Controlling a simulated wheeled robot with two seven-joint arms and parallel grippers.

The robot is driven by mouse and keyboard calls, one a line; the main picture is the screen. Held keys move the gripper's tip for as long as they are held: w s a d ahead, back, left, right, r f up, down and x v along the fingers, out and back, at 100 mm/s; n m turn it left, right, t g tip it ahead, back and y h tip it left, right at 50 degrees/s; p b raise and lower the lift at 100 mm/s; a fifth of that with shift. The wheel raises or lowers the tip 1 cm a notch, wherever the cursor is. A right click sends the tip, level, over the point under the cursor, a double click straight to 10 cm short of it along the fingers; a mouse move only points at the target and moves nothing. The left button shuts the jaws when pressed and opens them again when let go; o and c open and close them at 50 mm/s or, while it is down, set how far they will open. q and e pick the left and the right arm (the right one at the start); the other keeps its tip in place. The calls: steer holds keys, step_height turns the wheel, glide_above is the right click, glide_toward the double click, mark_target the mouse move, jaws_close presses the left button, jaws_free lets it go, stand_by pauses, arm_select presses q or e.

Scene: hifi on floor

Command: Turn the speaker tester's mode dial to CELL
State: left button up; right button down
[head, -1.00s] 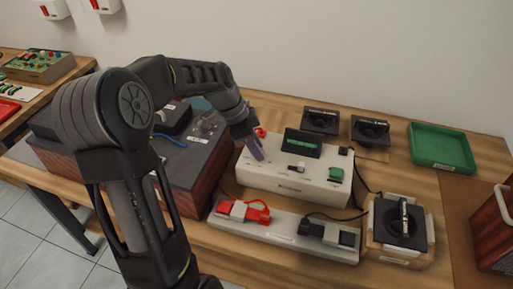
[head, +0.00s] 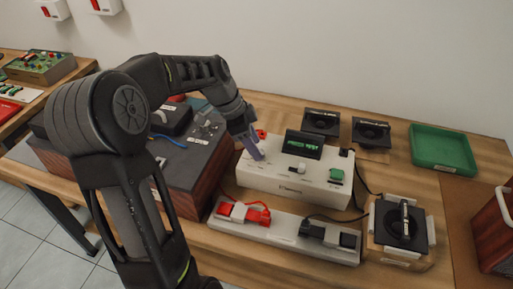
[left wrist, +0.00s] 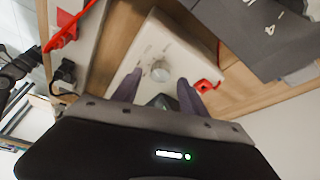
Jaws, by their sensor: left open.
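The speaker tester (head: 262,178) is a white box on the bench with a dark tilted display (head: 302,144) showing bright green text, apparently "PRESS TEST". My left gripper (head: 254,150) points down at the tester's left end and hides the dial there in the head view. In the left wrist view, the round pale mode dial (left wrist: 160,71) shows just beyond and between the two open fingers (left wrist: 158,92). I cannot tell whether they touch it. Marks surround the dial, but they are too small to read. My right gripper is not in view.
A small knob (head: 299,168) and a green button (head: 336,175) are on the tester. A speaker on a wooden stand (head: 402,228) and a green tray (head: 441,148) stand right.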

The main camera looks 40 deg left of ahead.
mark_target(247, 158)
arm_select(q)
steer(key=v, duration=0.5)
steer(key=shift+s+a+r, duration=0.1)
steer(key=shift+r, duration=0.2)
steer(key=shift+s, duration=0.1)
